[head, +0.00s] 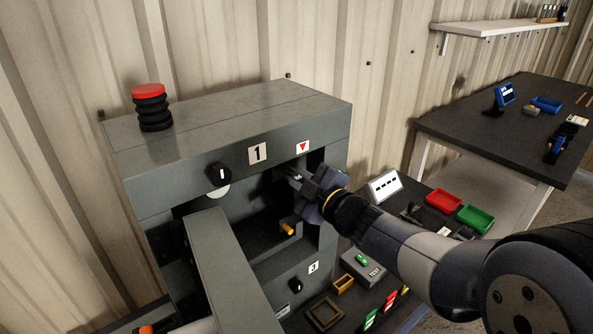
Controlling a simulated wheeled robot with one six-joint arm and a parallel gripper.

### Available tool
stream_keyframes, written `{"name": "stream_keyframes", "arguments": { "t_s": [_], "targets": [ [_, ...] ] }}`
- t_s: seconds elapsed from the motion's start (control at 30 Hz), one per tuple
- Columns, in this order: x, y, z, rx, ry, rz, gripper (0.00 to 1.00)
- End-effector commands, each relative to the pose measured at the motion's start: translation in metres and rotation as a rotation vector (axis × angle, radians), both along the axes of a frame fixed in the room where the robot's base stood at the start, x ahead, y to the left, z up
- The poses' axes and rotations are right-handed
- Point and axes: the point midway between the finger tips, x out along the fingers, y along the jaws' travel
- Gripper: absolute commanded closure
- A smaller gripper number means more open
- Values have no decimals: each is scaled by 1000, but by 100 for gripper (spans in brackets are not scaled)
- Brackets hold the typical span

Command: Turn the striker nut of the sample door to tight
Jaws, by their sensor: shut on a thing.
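My gripper (297,180) reaches from the right into the open front of the grey enclosure (235,118), below the red triangle label. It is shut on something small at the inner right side. The held thing is hidden by the jaws and in shadow, so I cannot tell its shape or how tight it is. It is where a striker nut could sit, but I cannot confirm this. A grey door panel (228,270) stands swung out from the opening toward the front.
A black knob (219,174) sits beside label 1 (257,153), and another knob (296,286) near label 3. A yellow-tipped peg (287,229) sticks out below my gripper. Red (443,201) and green (475,219) trays lie right. A red-topped black stack (151,107) stands on top.

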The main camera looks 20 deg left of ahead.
Motion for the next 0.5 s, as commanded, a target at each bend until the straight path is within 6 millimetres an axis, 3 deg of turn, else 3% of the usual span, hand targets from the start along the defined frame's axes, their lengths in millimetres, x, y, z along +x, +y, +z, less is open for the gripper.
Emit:
{"name": "stream_keyframes", "arguments": {
  "t_s": [0.5],
  "targets": [
    [-1,0,-1,221,438,-2,100]
  ]
}}
